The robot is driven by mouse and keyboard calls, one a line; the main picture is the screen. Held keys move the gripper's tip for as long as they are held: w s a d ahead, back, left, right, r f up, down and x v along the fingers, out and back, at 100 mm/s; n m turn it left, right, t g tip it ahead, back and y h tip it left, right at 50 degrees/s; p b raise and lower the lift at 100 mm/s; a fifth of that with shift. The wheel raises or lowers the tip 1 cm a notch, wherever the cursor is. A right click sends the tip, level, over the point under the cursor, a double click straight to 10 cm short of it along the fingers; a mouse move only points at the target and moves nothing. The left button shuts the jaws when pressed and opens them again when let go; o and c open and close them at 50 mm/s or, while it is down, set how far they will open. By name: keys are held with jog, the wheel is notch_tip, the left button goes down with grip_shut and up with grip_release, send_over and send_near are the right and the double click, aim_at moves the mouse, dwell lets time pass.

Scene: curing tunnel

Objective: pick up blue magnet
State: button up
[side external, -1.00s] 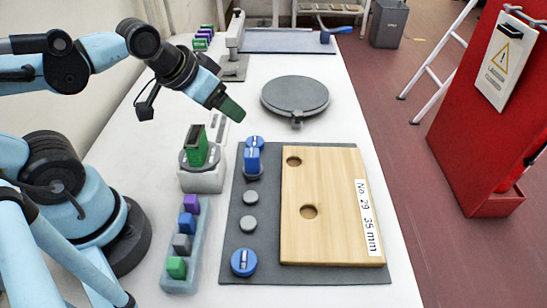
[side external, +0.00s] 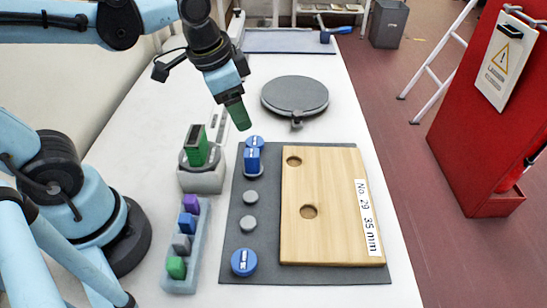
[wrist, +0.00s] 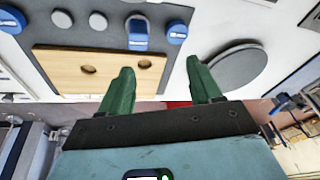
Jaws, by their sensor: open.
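Several blue pieces are in view, and I cannot tell which is the blue magnet. On the dark mat's left side a blue block (side external: 252,160) stands in front of a blue round piece (side external: 255,142); the wrist view also shows the block (wrist: 138,38) and the round piece (wrist: 177,32). Another blue round piece (side external: 244,262) lies near the mat's front. A small blue block (side external: 187,223) sits in the pale rack (side external: 180,284). My gripper (side external: 241,126), with green fingers, is in the air above the mat's far end. It is open and empty (wrist: 161,72).
The wooden board (side external: 329,240) covers the right of the dark mat (side external: 300,275). Two grey discs (side external: 249,223) lie between the blue pieces. A grey round plate (side external: 295,95) is beyond the mat. A holder with a green block (side external: 196,146) stands left.

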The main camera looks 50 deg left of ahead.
aim_at(251, 152)
jog(key=d+m+g, duration=0.2)
jog(key=w+m+g, duration=0.1)
jog(key=m, duration=0.1)
jog(key=shift+d+f, duration=0.25)
jog(key=shift+d, duration=0.15)
jog(key=shift+s+f, duration=0.2)
jog(key=shift+f, duration=5.75)
jog(key=shift+c, duration=0.3)
jog(key=c, duration=0.9)
